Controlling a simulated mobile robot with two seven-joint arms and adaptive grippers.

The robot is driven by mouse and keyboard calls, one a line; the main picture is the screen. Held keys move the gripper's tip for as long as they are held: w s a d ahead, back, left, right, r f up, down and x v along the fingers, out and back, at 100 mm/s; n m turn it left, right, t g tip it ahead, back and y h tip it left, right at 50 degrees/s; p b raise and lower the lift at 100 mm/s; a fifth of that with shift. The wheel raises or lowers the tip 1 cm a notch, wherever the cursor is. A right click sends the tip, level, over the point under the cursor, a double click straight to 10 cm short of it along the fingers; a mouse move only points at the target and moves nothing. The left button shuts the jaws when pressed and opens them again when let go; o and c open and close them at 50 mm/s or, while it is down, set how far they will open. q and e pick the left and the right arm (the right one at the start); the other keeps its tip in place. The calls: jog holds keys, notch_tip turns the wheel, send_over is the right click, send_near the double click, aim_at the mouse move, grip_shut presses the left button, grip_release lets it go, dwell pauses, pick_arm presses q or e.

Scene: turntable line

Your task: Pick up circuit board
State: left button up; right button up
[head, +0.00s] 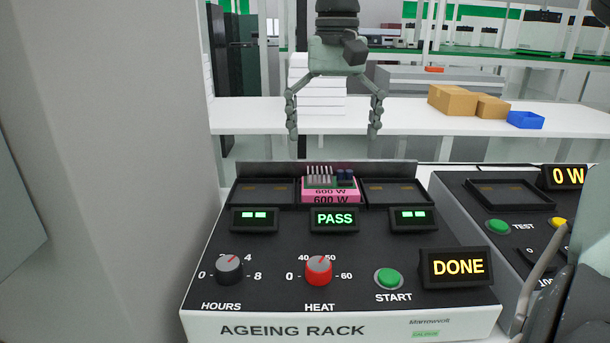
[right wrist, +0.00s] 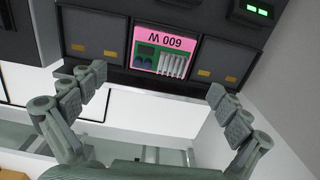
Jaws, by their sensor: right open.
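The circuit board (head: 332,182) is a green board with pale fins and dark blue parts on a pink base marked 600 W. It sits in the middle slot of the ageing rack (head: 270,239), above a display (head: 335,218) reading PASS. In the right wrist view the board (right wrist: 147,51) shows upside down, beyond the fingertips. My right gripper (head: 334,136) is open and empty, fingers pointing down, above the board and apart from it. It also shows in the right wrist view (right wrist: 158,83), its fingers spread wide. My left gripper is not in view.
Empty dark slots (head: 263,193) (head: 391,194) flank the board. A DONE display (head: 458,267), a green START button (head: 388,279) and two knobs are in front. Another machine (head: 500,219) stands at right. Brown boxes (head: 453,101) and a blue bin (head: 525,120) sit on the white bench behind.

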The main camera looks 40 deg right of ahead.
aim_at(331, 172)
notch_tip(331, 172, down, 8)
jog(key=shift+a+r, duration=0.1)
jog(key=shift+r, duration=0.15)
jog(key=shift+c, duration=0.6)
jog(key=c, duration=1.4)
jog(key=shift+r, duration=0.1)
notch_tip(331, 172, up, 10)
jog(key=shift+f, duration=0.1)
jog(key=shift+c, duration=0.9)
